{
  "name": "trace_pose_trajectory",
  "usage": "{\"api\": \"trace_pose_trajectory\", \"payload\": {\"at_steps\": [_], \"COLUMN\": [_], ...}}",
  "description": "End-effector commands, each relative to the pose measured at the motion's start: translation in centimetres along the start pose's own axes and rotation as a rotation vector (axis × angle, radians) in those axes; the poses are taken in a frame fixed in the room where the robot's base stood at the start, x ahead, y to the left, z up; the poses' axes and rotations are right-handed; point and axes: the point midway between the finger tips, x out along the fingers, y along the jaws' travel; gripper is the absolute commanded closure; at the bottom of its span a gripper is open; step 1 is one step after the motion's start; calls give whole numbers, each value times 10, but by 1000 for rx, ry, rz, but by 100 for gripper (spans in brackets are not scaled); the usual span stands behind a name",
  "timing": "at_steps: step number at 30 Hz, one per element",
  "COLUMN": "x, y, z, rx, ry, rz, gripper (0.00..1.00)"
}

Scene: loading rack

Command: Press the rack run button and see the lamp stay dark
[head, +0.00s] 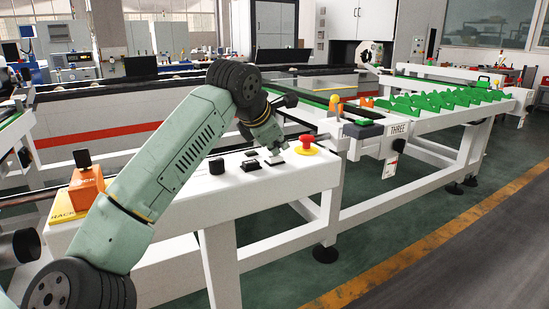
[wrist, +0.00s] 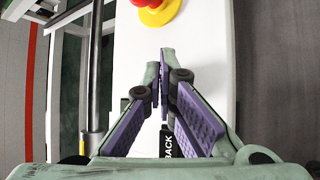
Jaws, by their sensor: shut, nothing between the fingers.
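My gripper (wrist: 163,62) has its fingertips together, with nothing between them. In the head view it (head: 275,150) points down over the white console (head: 185,205), close to the black button (head: 275,161); contact cannot be told. Another black button (head: 250,165) and a black knob (head: 216,166) are to the left. In the wrist view, a dark label (wrist: 168,143) that seems to read BACK shows between the fingers. No button marked rack run can be read. An orange box (head: 86,190) with a dark cap stands on a plate lettered RACK. I cannot tell which thing is the lamp.
A red mushroom button on a yellow base (head: 307,146) sits just beyond the fingertips and also shows in the wrist view (wrist: 157,10). Floor is clear at front right.

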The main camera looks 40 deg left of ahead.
Motion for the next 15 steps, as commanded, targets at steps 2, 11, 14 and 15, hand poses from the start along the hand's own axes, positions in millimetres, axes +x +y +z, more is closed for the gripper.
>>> {"api": "trace_pose_trajectory", "payload": {"at_steps": [2, 11, 14, 15], "x": [1, 4, 5, 4], "y": [-1, -3, -3, -3], "z": [-1, -3, -4, -3], "rx": [0, 0, 0, 0], "ry": [0, 0, 1, 1], "rz": [0, 0, 0, 0], "gripper": [100, 100, 100, 100]}}
